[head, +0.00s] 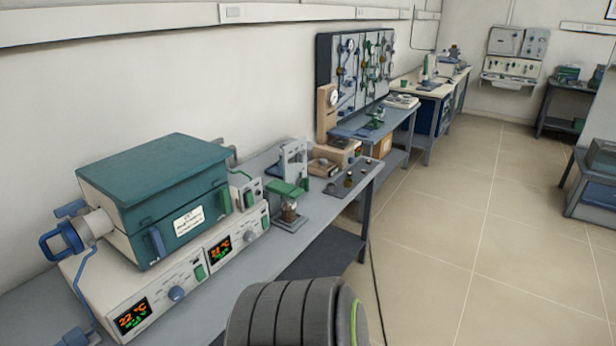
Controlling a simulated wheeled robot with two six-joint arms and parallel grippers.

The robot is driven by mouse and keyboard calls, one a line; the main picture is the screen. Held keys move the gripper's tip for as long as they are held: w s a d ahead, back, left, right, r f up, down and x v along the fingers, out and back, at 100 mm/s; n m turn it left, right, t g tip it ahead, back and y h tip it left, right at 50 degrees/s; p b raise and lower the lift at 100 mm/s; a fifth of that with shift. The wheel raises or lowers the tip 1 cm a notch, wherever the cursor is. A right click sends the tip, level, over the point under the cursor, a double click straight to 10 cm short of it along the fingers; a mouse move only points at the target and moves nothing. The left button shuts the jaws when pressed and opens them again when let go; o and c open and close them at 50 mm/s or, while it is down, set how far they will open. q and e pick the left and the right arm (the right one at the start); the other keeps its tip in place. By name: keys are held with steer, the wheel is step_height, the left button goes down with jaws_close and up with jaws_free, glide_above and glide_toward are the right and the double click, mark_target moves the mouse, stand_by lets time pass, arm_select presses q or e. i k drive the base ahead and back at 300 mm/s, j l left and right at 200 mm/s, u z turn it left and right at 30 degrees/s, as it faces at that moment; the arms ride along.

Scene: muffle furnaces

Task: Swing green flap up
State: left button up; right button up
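A furnace with a teal-green lid (155,155) and a teal-green front panel (185,220) stands on the bench at the left. The lid lies flat on top. The front panel carries a white label and looks closed. A smaller green piece (287,189) sits level on a small stand with a glass vessel, right of the furnace. I cannot tell for certain which green part is the flap. Neither of my grippers shows, so no contact with the furnace or stand is seen.
A control unit (177,294) with lit displays is under the furnace. A blue handle (58,241) juts out at its left. Small devices and bottles stand farther along the bench (322,225). More benches line the wall. The tiled floor (440,230) at right is clear.

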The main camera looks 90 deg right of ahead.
mark_target(281, 187)
steer(key=z, duration=2.7)
steer(key=i+l, duration=0.2)
steer(key=l, duration=0.15)
steer(key=i+l, duration=0.2)
steer(key=l, duration=0.2)
steer(key=i+l+u, duration=0.1)
steer(key=l, duration=0.25)
steer(key=i, duration=0.1)
